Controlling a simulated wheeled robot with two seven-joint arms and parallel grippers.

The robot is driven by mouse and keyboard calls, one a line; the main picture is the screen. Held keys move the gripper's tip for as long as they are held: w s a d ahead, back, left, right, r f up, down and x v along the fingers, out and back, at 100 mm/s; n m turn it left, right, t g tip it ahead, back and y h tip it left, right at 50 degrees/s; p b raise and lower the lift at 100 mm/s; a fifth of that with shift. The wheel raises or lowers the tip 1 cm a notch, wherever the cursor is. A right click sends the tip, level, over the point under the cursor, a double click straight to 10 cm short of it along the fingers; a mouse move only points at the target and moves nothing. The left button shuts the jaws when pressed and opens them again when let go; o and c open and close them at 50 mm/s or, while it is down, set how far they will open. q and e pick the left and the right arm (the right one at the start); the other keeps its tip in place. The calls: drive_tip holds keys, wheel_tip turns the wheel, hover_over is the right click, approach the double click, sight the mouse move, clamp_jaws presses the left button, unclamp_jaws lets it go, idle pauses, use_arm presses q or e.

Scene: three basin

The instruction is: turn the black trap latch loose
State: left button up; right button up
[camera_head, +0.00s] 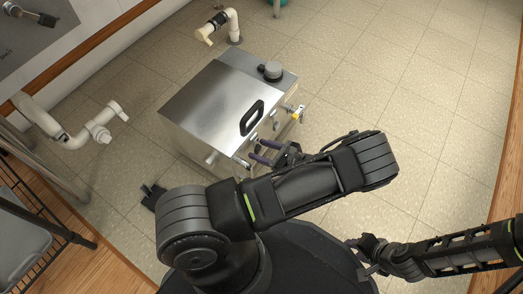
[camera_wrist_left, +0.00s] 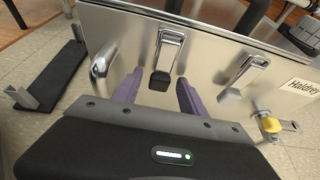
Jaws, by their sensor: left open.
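The black trap latch (camera_wrist_left: 159,80) is on the front wall of the steel grease-trap box (camera_head: 205,105). It has a metal bail above and a black tab hanging down. In the left wrist view it sits between the two purple fingers of my left gripper (camera_wrist_left: 161,77), which is open. The fingers stand on either side of the tab, and I see no contact. In the head view my left gripper (camera_head: 258,151) is at the box's front, and my arm hides part of that side. My right gripper (camera_head: 369,256) is low at the right, away from the box; its jaws are unclear.
A second latch with a grey tab (camera_wrist_left: 231,95) is right of the black one. A yellow-handled valve (camera_wrist_left: 271,125) sticks out further right. A metal pipe (camera_wrist_left: 103,62) protrudes at left. A black bracket (camera_wrist_left: 50,80) lies on the floor. Floor right of the box is clear.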

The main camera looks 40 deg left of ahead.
use_arm(q)
drive_tip(key=shift+c, duration=0.3)
clamp_jaws()
drive_tip(key=shift+w, duration=0.1)
idle(1.0)
